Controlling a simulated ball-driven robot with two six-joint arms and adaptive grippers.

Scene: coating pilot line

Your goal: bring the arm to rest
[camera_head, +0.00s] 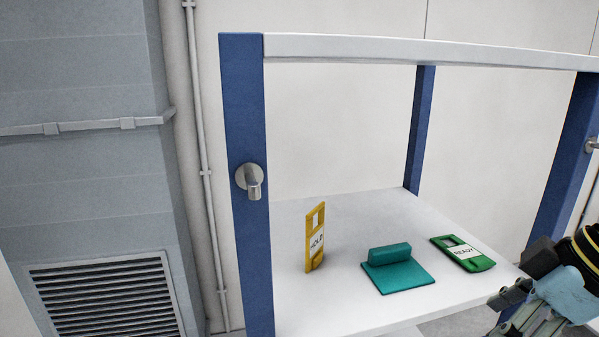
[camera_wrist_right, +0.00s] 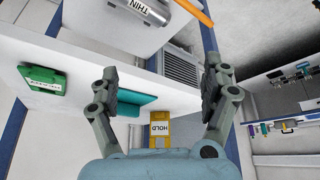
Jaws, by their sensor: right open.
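My right gripper (camera_head: 517,309) is at the lower right edge of the head view, just off the right front of the white shelf (camera_head: 330,308). In the right wrist view my right gripper (camera_wrist_right: 160,95) is open, with nothing between its two fingers. My right arm comes in from the right edge. The left gripper is in neither view.
On the shelf stand a yellow HOLD tag (camera_head: 315,240), a teal block with a flat base (camera_head: 398,277) and a green READY tag (camera_head: 462,253). A blue post (camera_head: 250,120) carries a metal hook (camera_head: 250,180). A THIN cylinder (camera_wrist_right: 155,12) shows in the wrist view.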

